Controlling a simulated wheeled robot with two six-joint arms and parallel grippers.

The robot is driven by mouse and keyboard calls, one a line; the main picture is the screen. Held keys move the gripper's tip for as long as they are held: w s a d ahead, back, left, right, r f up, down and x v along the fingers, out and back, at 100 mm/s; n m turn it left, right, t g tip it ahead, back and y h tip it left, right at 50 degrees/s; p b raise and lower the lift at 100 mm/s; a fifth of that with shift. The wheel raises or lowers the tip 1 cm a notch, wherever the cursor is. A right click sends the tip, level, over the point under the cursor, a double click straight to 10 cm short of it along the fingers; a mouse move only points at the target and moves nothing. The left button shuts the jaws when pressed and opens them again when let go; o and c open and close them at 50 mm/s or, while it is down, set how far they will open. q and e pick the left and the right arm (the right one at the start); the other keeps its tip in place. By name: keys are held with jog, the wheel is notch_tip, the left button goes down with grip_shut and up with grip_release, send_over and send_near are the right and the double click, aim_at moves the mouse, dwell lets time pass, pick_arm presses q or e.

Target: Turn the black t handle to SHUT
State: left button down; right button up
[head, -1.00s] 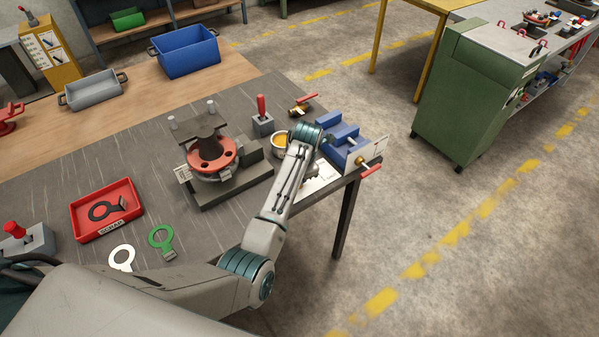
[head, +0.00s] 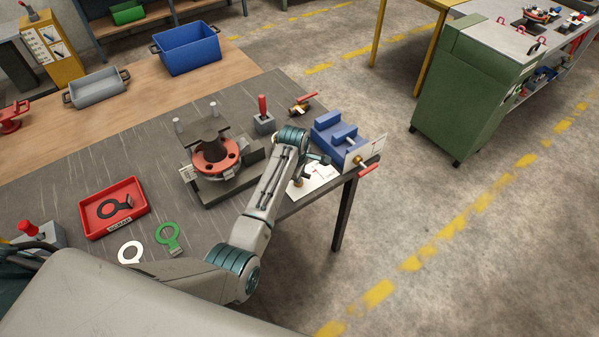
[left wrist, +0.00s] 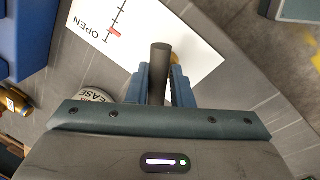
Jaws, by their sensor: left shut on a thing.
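The black T handle (left wrist: 161,60) shows in the left wrist view as a dark round bar standing between my fingers. My left gripper (left wrist: 161,82) is shut on it, one blue-grey finger on each side. In the head view my left gripper (head: 314,160) is above the table's right edge, partly hidden by my wrist. A white card (left wrist: 160,30) lies beside the handle. It carries a scale line, the word OPEN and a red mark (left wrist: 115,32) near that word. The word SHUT is not readable. My right gripper is not in view.
A blue vise-like block (head: 345,140) with a red lever stands right of my gripper. A grease tin (left wrist: 95,97) is close by. The flanged spool (head: 214,155) stands left of my forearm. A red scrap tray (head: 85,215) and gaskets lie nearer me.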

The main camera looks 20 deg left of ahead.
pick_arm(q)
jog(key=m, duration=0.3)
jog(key=shift+a+m+h, duration=0.1)
jog(key=shift+m+h, duration=0.2)
jog(key=shift+h, duration=0.1)
jog(key=m, duration=0.3)
jog(key=shift+m+g+h, duration=0.3)
jog(key=m, duration=0.3)
jog(key=m+g, duration=0.1)
jog(key=m, duration=0.2)
jog(key=shift+a+h, duration=0.15)
jog(key=shift+h, duration=0.15)
jog(key=m+g, duration=0.1)
jog(key=m, duration=0.4)
jog(key=shift+w+r+m, duration=0.1)
jog(key=shift+m, duration=0.3)
jog(key=m, duration=0.4)
jog(key=shift+a+g, duration=0.1)
jog(key=shift+g, duration=0.3)
jog(key=shift+m, duration=0.5)
jog(key=shift+w, duration=0.1)
jog(key=c, duration=1.3)
grip_release()
jog(key=shift+c, duration=0.2)
